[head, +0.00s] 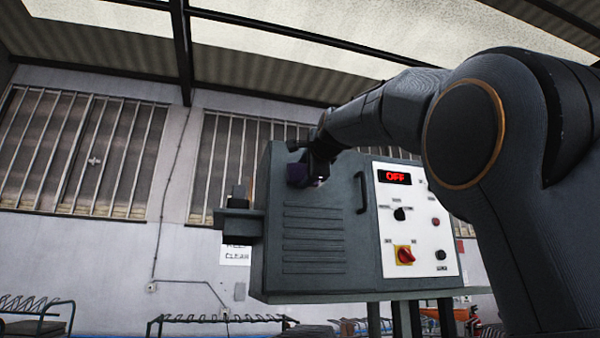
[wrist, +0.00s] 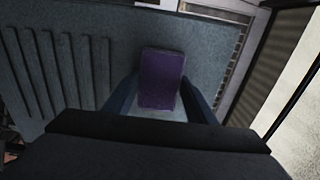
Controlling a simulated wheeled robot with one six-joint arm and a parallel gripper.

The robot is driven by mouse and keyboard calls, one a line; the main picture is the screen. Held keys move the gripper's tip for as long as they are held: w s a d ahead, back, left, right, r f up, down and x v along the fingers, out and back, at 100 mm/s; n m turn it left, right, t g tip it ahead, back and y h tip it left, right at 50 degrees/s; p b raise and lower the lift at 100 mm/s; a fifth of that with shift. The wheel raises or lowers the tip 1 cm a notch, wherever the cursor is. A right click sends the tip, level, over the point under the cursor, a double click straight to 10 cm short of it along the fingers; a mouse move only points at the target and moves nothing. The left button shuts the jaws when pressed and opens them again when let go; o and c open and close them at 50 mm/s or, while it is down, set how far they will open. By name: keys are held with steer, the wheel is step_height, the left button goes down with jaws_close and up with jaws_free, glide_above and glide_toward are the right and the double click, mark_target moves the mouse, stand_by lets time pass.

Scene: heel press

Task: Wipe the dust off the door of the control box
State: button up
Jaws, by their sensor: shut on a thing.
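The control box (head: 315,265) is a grey-green cabinet in the head view. Its door has horizontal louvre slots and a dark handle (head: 361,193) at the right. My gripper (head: 312,172) is at the upper part of the door. In the wrist view my gripper (wrist: 162,100) is shut on a purple block-like pad (wrist: 162,78), with a finger on each side. The pad is in front of the grey door surface (wrist: 110,30); I cannot tell whether it touches. The louvres (wrist: 62,65) lie to its left there. No dust can be made out clearly.
A white control panel (head: 412,220) with an "OFF" display, knobs and a red rotary switch (head: 405,255) is right of the door. A dark bracket (head: 238,222) juts from the box's left side. My arm covers the right of the head view.

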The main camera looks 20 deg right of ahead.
mark_target(290, 171)
steer(key=shift+d, duration=3.6)
steer(key=shift+a, duration=5.75)
steer(key=d, duration=1.1)
steer(key=shift+d+b, duration=0.25)
steer(key=shift+b, duration=0.05)
steer(key=shift+a, duration=0.1)
steer(key=shift+w+a+p, duration=0.1)
steer(key=shift+a+p, duration=0.35)
steer(key=shift+a, duration=5.2)
